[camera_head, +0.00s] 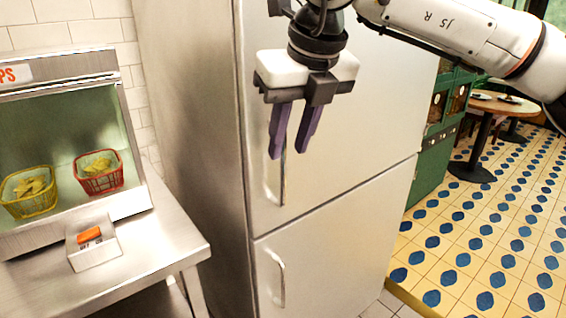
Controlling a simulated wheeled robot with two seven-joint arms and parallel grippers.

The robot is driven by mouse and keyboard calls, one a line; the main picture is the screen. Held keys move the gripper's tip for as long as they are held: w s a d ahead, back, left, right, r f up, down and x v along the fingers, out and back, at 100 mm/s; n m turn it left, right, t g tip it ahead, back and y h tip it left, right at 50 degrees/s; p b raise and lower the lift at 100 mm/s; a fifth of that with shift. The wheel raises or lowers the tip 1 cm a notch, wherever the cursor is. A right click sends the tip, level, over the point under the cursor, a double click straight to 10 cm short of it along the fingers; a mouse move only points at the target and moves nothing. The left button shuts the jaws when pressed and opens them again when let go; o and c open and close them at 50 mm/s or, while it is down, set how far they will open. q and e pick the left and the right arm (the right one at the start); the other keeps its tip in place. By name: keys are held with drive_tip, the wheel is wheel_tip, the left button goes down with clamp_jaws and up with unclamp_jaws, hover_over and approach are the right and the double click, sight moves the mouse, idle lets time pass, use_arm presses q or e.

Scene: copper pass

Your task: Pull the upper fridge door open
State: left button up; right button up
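The fridge is a tall cream-white unit in the middle of the head view. Its upper door (370,120) is shut, flush above the lower door. The upper door's long vertical handle (271,190) is near the door's left edge; its upper part is hidden behind my gripper. My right gripper (289,155) points down in front of the handle, its two purple fingers apart. The fingertips overlap the handle in the picture. I cannot tell whether they touch it or stand on either side of it. My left gripper is out of view.
The lower fridge door (335,250) is shut, with its own handle (276,278). A steel counter (165,240) at left bears a warmer with a yellow basket (28,204) and a red basket (100,182). Tiled floor (480,250) lies clear at right, before a round table (500,106).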

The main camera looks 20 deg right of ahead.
sight(284, 159)
drive_tip(key=x, duration=0.6)
drive_tip(key=shift+p, duration=0.3)
clamp_jaws()
